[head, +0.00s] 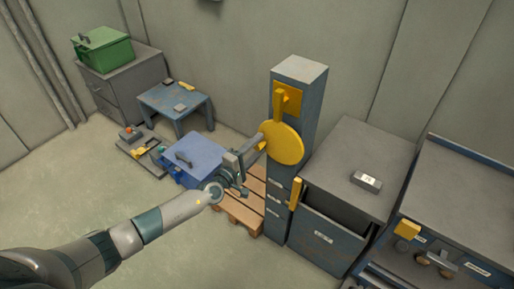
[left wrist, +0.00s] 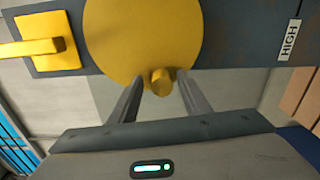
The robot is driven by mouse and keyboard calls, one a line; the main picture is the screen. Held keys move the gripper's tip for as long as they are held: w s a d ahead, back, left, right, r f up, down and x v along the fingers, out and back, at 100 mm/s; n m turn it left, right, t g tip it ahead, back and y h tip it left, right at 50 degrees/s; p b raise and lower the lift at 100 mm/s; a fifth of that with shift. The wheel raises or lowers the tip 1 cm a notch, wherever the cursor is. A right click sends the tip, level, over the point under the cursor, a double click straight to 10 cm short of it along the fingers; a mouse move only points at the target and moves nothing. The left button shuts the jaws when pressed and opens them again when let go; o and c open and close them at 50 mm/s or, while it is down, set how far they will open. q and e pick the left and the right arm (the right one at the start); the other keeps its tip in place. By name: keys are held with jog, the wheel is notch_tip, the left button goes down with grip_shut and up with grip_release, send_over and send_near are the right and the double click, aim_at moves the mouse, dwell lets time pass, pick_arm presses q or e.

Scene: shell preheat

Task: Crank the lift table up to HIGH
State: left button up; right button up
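A yellow crank disc (head: 283,143) is on the side of a tall grey-blue column (head: 300,70). In the left wrist view the disc (left wrist: 140,35) carries a short yellow knob (left wrist: 161,82) near its edge. My left gripper (head: 256,149) is at the disc's left edge in the head view. Its fingers (left wrist: 160,92) are apart, with the knob between the tips and visible gaps beside it. A HIGH label (left wrist: 289,40) is on the column. I cannot make out the lift table's platform or height marker. My right gripper is not in view.
A yellow lever (head: 279,105) sits above the disc. A blue case (head: 195,158) is left of my gripper, by a wooden pallet (head: 240,212). Floor is clear at front left.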

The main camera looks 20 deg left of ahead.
pick_arm(q)
jog(key=shift+s+f, duration=0.15)
jog(key=shift+s+a, duration=0.15)
jog(key=shift+s, duration=0.3)
jog(key=v, duration=1.6)
jog(key=shift+b, duration=0.3)
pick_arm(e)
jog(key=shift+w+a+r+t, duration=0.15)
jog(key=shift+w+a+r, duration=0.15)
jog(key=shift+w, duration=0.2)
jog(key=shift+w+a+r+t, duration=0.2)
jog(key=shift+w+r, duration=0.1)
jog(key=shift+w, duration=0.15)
pick_arm(q)
jog(key=shift+s, duration=0.15)
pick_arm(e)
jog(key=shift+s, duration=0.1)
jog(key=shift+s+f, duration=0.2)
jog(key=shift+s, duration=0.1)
